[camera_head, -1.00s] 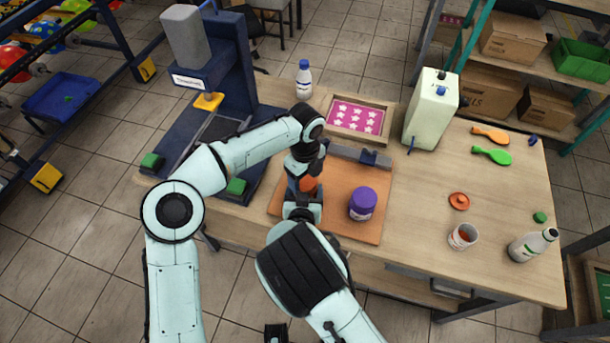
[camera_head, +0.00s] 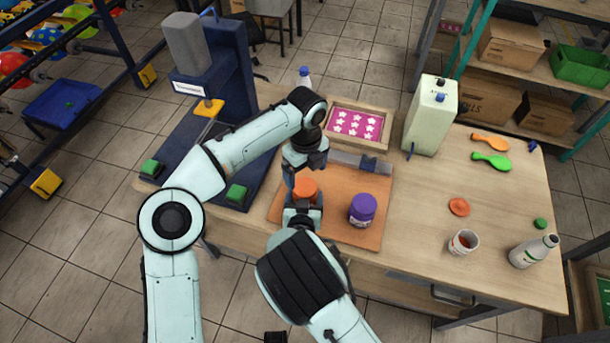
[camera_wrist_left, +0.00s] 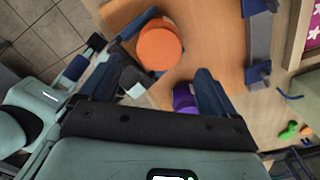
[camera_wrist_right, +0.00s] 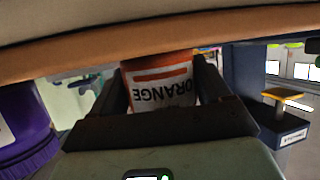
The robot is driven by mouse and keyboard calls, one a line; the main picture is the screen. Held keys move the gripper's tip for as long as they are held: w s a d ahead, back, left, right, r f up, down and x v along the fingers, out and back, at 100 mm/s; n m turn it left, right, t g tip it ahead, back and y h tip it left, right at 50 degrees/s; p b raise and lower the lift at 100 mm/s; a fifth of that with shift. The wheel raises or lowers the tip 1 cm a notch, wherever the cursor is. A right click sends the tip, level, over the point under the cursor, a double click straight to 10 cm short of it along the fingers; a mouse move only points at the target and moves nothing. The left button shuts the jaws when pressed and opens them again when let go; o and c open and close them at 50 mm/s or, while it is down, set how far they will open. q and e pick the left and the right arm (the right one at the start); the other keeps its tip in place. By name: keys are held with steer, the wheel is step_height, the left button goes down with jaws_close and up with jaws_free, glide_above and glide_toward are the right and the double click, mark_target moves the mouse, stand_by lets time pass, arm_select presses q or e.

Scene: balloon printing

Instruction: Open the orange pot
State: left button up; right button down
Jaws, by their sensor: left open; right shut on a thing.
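The orange pot stands on the wooden board (camera_head: 345,230); its orange lid (camera_head: 304,188) shows in the head view and from above in the left wrist view (camera_wrist_left: 159,48). In the right wrist view the pot's white label reading ORANGE (camera_wrist_right: 165,92) sits between the fingers. My right gripper (camera_head: 303,214) is shut on the pot's body from the front. My left gripper (camera_head: 303,172) is open above and just behind the lid, and the lid appears beyond its spread fingers in the left wrist view. The lid sits on the pot.
A purple-lidded pot (camera_head: 362,209) stands close to the right on the same board. A grey clamp-like bar (camera_head: 360,160) lies along the board's back edge. The blue press (camera_head: 225,110) stands at left. A loose orange lid (camera_head: 459,207) and open cup (camera_head: 463,242) are at right.

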mark_target(305, 186)
arm_select(q)
steer(key=shift+r+m, duration=0.9)
steer(key=shift+m, duration=0.1)
steer(key=shift+f, duration=0.15)
step_height(305, 186, down, 7)
steer(key=shift+f, duration=0.2)
steer(key=c, duration=1.1)
steer(key=shift+n, duration=1.6)
arm_select(e)
steer(key=shift+a, duration=0.1)
arm_select(q)
steer(key=o, duration=1.2)
steer(key=shift+c, duration=0.2)
